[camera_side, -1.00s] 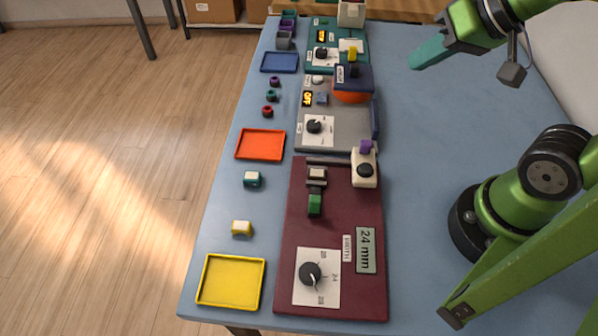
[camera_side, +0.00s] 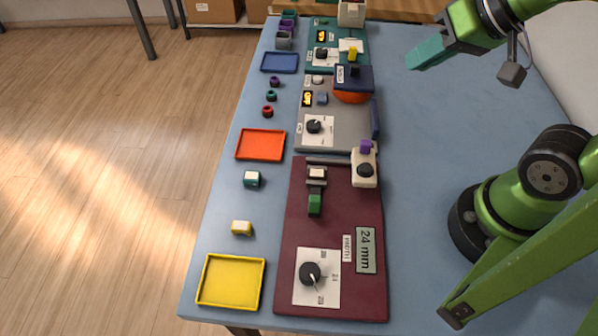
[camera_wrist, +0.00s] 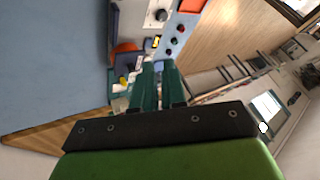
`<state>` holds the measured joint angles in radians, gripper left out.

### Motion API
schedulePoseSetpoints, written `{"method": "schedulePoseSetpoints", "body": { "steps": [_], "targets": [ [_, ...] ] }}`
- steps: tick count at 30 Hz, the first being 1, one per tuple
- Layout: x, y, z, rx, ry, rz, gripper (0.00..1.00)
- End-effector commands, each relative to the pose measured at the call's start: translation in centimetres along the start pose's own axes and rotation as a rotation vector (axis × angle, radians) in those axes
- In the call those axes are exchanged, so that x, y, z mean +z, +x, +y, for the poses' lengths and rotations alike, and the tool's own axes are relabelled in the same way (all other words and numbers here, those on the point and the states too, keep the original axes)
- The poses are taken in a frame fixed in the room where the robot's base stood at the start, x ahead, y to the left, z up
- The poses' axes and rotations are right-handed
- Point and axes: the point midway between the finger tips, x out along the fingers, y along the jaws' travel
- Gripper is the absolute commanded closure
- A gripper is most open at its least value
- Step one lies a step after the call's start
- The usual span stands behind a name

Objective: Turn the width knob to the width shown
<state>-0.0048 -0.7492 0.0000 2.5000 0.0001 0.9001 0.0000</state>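The width knob (camera_side: 311,273) is a black round knob on a white dial plate (camera_side: 329,297) with several printed marks, at the near end of the maroon board (camera_side: 345,205). Its light pointer faces down and slightly right, towards the lower mark; the small numbers are hard to read. A grey-green card (camera_side: 366,250) beside it reads 24 mm, next to a WIDTH label (camera_side: 347,248). My gripper (camera_side: 412,65) has teal fingers and hangs over the table at the upper right, far from the knob. In the wrist view its fingers (camera_wrist: 157,68) are slightly apart and empty.
A yellow tray (camera_side: 203,290) lies left of the dial. A grey board (camera_side: 345,135) lies beyond.

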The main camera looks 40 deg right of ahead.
Motion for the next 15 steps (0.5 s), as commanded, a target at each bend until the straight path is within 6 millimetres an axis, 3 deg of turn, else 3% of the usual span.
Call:
{"method": "schedulePoseSetpoints", "body": {
  "steps": [1,4,8,10,15],
  "targets": [
    [0.4,0.4,-0.3,-0.002,-0.015,-0.022,0.8],
    [1.4,1.9,-2.0,0.003,-0.095,-0.097,0.65],
    [3.9,4.3,-6.7,0.023,-0.319,-0.251,0.45],
    [6.2,5.5,-9.9,0.032,-0.466,-0.345,0.37],
    [13.3,6.8,-16.8,0.037,-0.793,-0.546,0.37]
  ]
}}
